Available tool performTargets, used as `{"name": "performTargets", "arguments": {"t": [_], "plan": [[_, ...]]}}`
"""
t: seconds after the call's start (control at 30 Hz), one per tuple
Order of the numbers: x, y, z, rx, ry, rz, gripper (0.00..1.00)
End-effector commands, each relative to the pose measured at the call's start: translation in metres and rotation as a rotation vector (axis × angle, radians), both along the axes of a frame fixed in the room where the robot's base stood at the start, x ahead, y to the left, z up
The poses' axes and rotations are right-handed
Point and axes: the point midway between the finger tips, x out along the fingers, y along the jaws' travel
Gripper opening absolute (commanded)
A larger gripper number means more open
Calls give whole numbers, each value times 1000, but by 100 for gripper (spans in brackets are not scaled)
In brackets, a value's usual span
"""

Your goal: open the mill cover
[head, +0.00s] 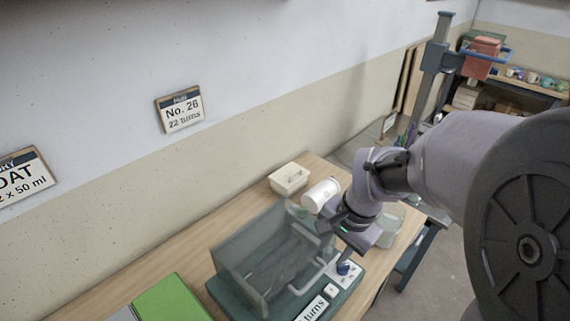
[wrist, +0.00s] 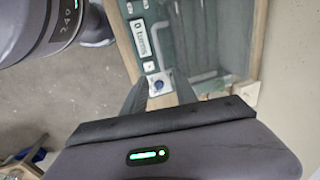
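The mill stands on the bench with a dark green base (head: 232,300) and a clear, box-shaped cover (head: 262,258), which appears to be down. A pale bar handle (head: 321,270) runs along the cover's right side; it also shows in the wrist view (wrist: 203,77). The front panel has a "turns" label (head: 312,309) and a blue knob (head: 343,268). My gripper (head: 335,248) is above the panel side, close to the handle. In the wrist view its two fingers (wrist: 161,82) are apart with nothing held, and the knob (wrist: 157,87) shows between them. Contact with the handle is not visible.
A cream tray (head: 289,180) sits on the bench behind the mill. A clear bucket (head: 386,225) is beyond my wrist on the right. A green board (head: 172,300) lies left of the mill. The wall with signs (head: 180,110) runs behind the bench.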

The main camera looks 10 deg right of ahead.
Motion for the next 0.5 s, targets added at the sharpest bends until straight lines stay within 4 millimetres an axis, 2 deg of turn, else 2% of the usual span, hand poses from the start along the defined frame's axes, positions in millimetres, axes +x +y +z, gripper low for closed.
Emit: {"name": "performTargets", "arguments": {"t": [0.03, 0.2, 0.33, 0.5], "plan": [[1, 2, -23, 1, 5, 1, 34], [9, 8, -72, 0, 4, 2, 34], [14, 11, -100, 0, 3, 1, 34], [19, 14, -119, -1, 1, 2, 34]]}}
